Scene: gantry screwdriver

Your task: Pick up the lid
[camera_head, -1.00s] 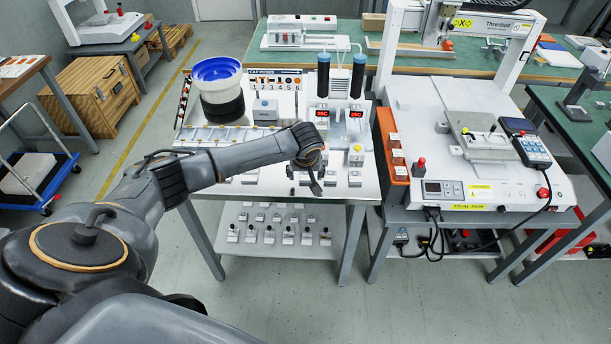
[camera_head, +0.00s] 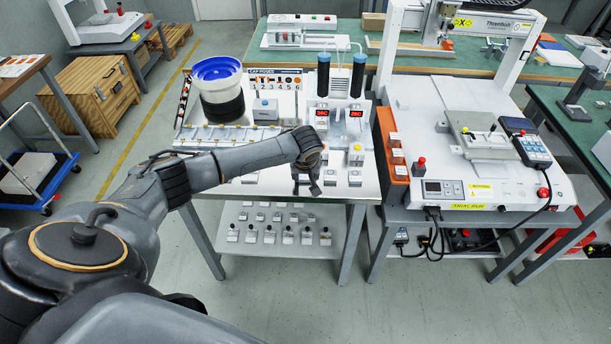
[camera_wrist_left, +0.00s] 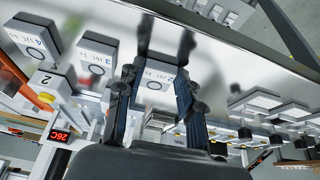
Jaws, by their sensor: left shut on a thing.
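My left gripper (camera_head: 305,188) points down at the front part of the white work table in the head view, with both fingers showing. In the left wrist view, its two dark fingers (camera_wrist_left: 155,74) stand on either side of a small white block (camera_wrist_left: 158,82) with a round mark on its face, and they are shut on it. This block may be the lid; I cannot tell for sure. It appears low at the shiny table top (camera_wrist_left: 225,60); whether it touches it is unclear. My right gripper is not in view.
Similar white blocks (camera_wrist_left: 96,58) stand close beside the held one. Behind are a blue-rimmed bowl (camera_head: 216,70), two dark cylinders (camera_head: 358,75) and red displays (camera_head: 356,113). An orange-sided machine (camera_head: 393,160) stands to the right. The floor in front (camera_head: 300,300) is clear.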

